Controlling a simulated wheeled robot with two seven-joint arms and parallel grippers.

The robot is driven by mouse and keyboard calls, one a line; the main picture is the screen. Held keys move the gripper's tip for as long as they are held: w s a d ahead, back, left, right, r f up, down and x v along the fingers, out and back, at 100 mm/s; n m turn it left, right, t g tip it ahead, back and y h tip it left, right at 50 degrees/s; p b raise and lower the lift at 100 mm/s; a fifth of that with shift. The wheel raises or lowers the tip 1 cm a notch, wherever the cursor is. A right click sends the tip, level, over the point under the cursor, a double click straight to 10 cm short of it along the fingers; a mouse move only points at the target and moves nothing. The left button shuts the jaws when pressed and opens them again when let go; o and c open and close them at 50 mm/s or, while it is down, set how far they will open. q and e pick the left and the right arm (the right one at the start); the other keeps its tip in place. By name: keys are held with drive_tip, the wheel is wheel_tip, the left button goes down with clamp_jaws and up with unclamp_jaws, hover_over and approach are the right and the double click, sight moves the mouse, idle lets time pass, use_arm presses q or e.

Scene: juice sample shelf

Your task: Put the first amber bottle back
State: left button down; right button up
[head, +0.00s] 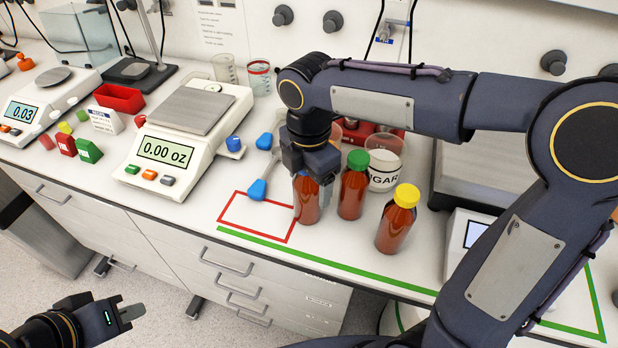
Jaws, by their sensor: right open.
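Three amber bottles stand upright in a row on the bench. The left bottle (305,205) is at the right edge of the red-outlined rectangle (236,210), and its cap is hidden by my gripper. The middle bottle (352,193) has a green cap and the right bottle (396,228) has a yellow cap. My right gripper (316,190) points down at the left bottle, open, with a finger showing on the bottle's right side. My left gripper (125,314) is low at the left, away from the bench, and its jaw gap cannot be made out.
A scale reading 0.00 oz (165,152) stands left of the rectangle, with blue scoops (258,190) near it. A green line (330,262) runs along the bench's front edge.

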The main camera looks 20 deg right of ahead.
drive_tip(key=shift+r, duration=0.25)
wheel_tip(320, 180, up, 12)
drive_tip(key=shift+f+p, duration=0.1)
drive_tip(key=shift+p, duration=0.65)
use_arm(q)
drive_tip(key=shift+r, duration=0.8)
